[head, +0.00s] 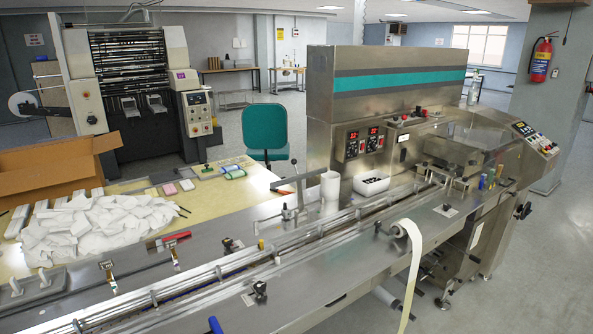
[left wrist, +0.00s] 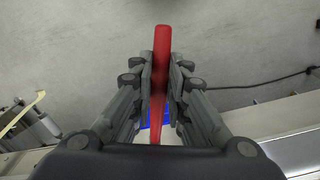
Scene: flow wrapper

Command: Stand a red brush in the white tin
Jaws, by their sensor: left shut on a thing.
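In the left wrist view my left gripper (left wrist: 160,80) is shut on a long red brush (left wrist: 162,45). The handle runs between the fingers, and its far end sticks out past the fingertips. I cannot make out the bristles. The left gripper does not show in the head view. The white tin (head: 330,185) stands upright on the steel machine deck, left of a white bin with dark contents (head: 371,187). The inside of the tin cannot be seen. My right gripper is in neither view.
A lever handle (head: 291,185) rises left of the tin. A guide rail (head: 240,262) runs along the deck. A white pile (head: 90,230) and a red item (head: 173,240) lie at left. A pale film strip (head: 412,265) hangs at right. A blue thing (head: 215,325) shows at the bottom edge.

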